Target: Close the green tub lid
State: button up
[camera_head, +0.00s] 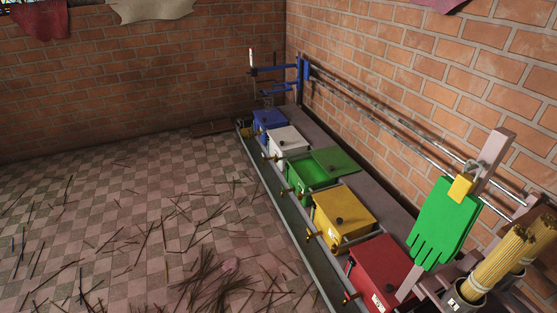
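The green tub (297,183) stands in the middle of a row of coloured tubs along the brick wall. Its green lid (336,161) is open, lying off toward the wall side at the back right of the tub. The bright green inside of the tub (313,175) shows. My gripper is not in this view, so its state and its distance from the lid cannot be seen.
Blue (268,120), white (285,138), yellow (343,208) and red (383,263) tubs flank it with lids down. A green glove-shaped thing (445,222) hangs at right near bundled sticks (500,265). Tiled floor (130,210) at left is open but strewn with thin sticks.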

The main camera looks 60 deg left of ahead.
aim_at(334, 161)
jog(key=u, duration=1.7)
jog(key=j+u, duration=0.2)
jog(key=i+j+u, duration=0.5)
jog(key=i+j, duration=0.25)
jog(key=j, duration=0.15)
jog(key=i+j+u, duration=0.45)
jog(key=i+j, duration=0.15)
jog(key=i, duration=0.3)
jog(key=i+j, duration=0.15)
jog(key=i, duration=1.25)
jog(key=i+l+z, duration=0.1)
jog(key=i+z, duration=0.6)
jog(key=z, duration=0.15)
jog(key=i+z, duration=0.15)
jog(key=z, duration=0.25)
jog(key=i+l+z, duration=0.1)
jog(key=z, duration=0.3)
jog(key=i+z, duration=0.25)
jog(key=z, duration=0.15)
jog(key=i+j+z, duration=0.1)
jog(key=z, duration=0.3)
